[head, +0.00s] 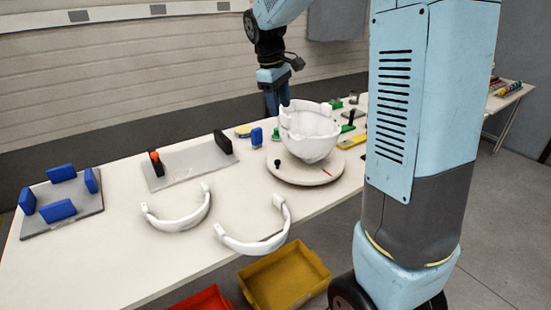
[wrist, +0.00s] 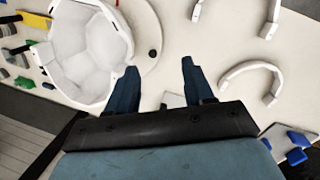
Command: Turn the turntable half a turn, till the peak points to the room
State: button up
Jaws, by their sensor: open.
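The round white turntable (head: 312,180) sits on the bench; its bare edge also shows in the wrist view (wrist: 143,22). A white helmet shell (head: 308,135) rests on it with its hollow side up; the wrist view looks into the shell (wrist: 90,62). I cannot tell where its peak points. My gripper (head: 276,100) is open and empty behind the shell, fingers down. In the wrist view the knob (wrist: 152,53) shows between the fingertips (wrist: 159,66), apart from them.
Two white curved bands (head: 182,222) (head: 252,247) lie at the bench front. A plate with several blue blocks (head: 62,209) and a plate with black and red-topped posts (head: 190,168) lie left. Small parts (head: 351,140) crowd the right. Yellow (head: 286,280) and red bins (head: 205,300) stand below.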

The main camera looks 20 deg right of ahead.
jog(key=w+a+f+n+g+h, duration=0.2)
jog(key=w+a+f+n, duration=0.15)
jog(key=w+f, duration=0.85)
jog(key=shift+n, duration=0.35)
jog(key=x, duration=1.4)
jog(key=shift+w+f, duration=0.1)
jog(key=shift+c, duration=0.4)
grip_shut()
jog(key=shift+d, duration=0.1)
jog(key=shift+d, duration=0.1)
